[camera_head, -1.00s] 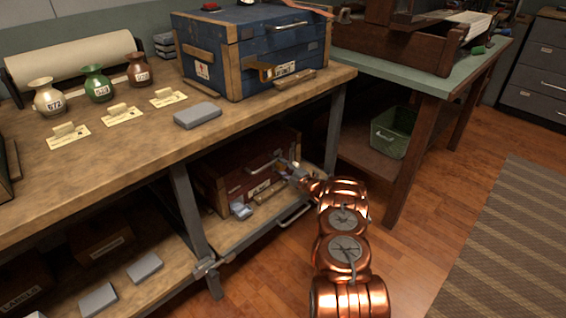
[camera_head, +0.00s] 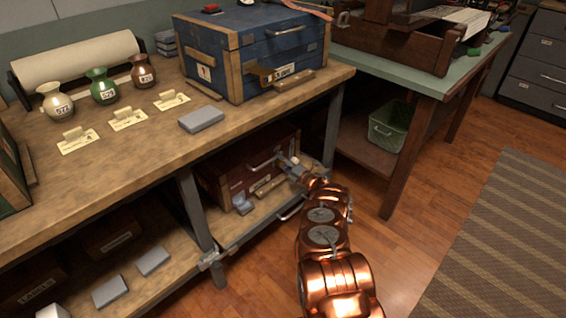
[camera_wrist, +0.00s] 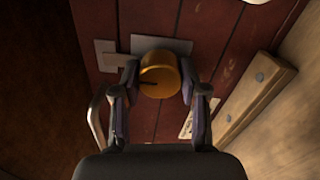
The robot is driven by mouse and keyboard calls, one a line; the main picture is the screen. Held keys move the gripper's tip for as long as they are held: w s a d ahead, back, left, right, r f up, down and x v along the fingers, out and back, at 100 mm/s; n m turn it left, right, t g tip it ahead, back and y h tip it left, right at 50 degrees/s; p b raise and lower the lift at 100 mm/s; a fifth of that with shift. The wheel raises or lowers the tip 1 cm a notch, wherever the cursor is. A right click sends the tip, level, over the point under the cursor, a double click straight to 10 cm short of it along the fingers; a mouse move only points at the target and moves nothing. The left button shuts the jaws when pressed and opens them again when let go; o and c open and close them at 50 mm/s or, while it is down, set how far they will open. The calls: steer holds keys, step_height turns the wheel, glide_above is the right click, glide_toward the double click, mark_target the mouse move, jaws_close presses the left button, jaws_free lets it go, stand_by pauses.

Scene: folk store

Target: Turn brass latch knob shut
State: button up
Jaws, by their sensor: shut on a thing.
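The brass latch knob (camera_wrist: 160,76) stands out from a grey plate (camera_wrist: 147,43) on the red slatted front of a chest. In the wrist view my gripper (camera_wrist: 158,92) has one finger on each side of the knob and is shut on it. A dark line marks the knob's left side. In the head view the dark red chest (camera_head: 228,178) sits on the lower shelf under the workbench. My gripper (camera_head: 290,166) is at the right part of its front there, and the knob is too small or hidden to make out.
The workbench top (camera_head: 130,160) overhangs the chest. A blue chest (camera_head: 220,72), vases and a grey block (camera_head: 201,119) stand on it. A metal bench leg (camera_head: 196,220) stands left of the chest. A green bin (camera_head: 388,130) is at right. The wooden floor (camera_head: 420,230) is open.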

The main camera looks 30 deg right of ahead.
stand_by(0.3)
steer(key=o, duration=1.1)
steer(key=shift+o, duration=0.2)
steer(key=v, duration=1.2)
